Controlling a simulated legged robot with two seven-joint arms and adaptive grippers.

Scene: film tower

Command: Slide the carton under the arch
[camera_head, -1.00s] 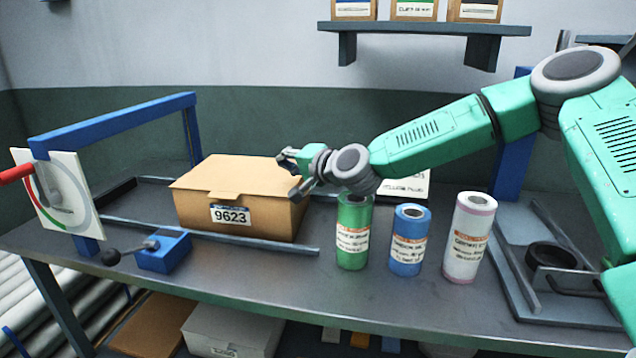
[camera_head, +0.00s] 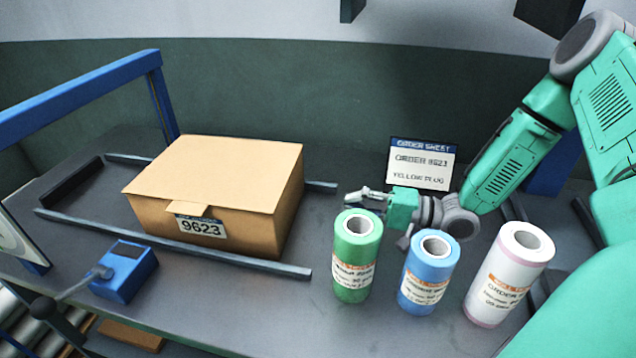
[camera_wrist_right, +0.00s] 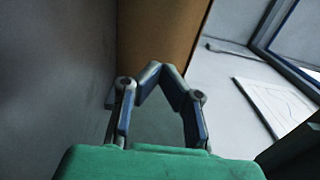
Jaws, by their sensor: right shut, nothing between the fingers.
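The closed brown carton (camera_head: 215,190), labelled 9623, lies between two low rails on the table. In the right wrist view the carton (camera_wrist_right: 165,30) is a brown face ahead of the fingers. The blue arch (camera_head: 85,98) stands left of the carton; the carton is outside it, to its right. My right gripper (camera_head: 352,198) is low over the table, right of the carton and behind the green roll, with a gap to the carton. Its fingertips (camera_wrist_right: 163,72) meet and hold nothing. My left gripper is out of view.
Front rail (camera_head: 170,243) and rear rail (camera_head: 320,187) flank the carton. Green (camera_head: 356,255), blue (camera_head: 428,272) and white-pink (camera_head: 508,275) rolls stand at right, close to my right arm. An order sheet (camera_head: 422,163) stands behind. A blue lever box (camera_head: 124,272) sits front left.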

